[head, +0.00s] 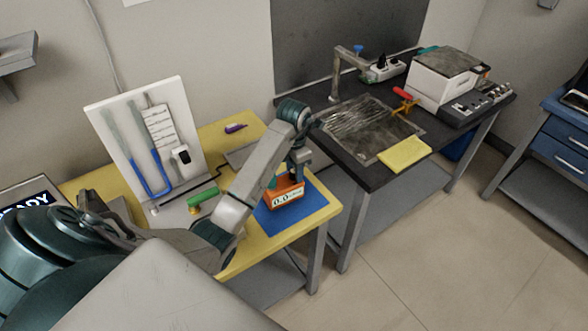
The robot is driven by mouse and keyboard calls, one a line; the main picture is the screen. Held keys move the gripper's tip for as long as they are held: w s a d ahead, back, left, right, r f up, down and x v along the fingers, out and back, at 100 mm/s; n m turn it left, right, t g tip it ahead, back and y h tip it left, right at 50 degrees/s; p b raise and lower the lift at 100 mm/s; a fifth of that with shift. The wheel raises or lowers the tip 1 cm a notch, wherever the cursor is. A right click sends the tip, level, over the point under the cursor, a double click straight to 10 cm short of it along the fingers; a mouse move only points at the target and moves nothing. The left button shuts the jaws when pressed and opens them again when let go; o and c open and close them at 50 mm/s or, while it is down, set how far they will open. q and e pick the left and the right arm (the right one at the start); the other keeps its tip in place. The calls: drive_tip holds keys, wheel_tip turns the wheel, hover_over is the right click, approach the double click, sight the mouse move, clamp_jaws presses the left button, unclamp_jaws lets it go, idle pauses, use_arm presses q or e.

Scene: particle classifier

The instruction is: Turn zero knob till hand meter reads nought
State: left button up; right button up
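The hand meter (286,195) is an orange box with a pale display, standing on a blue mat (314,201) at the right end of the yellow table. Its display seems to begin "0.0"; the smaller characters after it are too small to read. My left arm reaches in from the left and bends down over the meter. My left gripper (291,172) is right at the meter's top, and its fingers are too small and overlapped to show whether they are open or shut. The zero knob cannot be made out; the gripper may hide it. My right gripper is not in view.
A green cylinder (202,196) lies near my forearm. To the right, a black bench (365,180) holds a plastic sheet, a yellow pad (405,153) and a white machine (440,85).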

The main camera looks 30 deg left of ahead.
use_arm(q)
drive_tip(key=c, duration=0.7)
drive_tip(key=shift+f+m+b, duration=0.15)
drive_tip(key=shift+m+b, duration=0.2)
drive_tip(key=shift+m, duration=0.05)
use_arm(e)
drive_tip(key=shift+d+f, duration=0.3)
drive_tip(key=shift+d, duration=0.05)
use_arm(q)
drive_tip(key=o, duration=1)
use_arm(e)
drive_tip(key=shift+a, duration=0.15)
use_arm(q)
drive_tip(key=shift+r, duration=0.25)
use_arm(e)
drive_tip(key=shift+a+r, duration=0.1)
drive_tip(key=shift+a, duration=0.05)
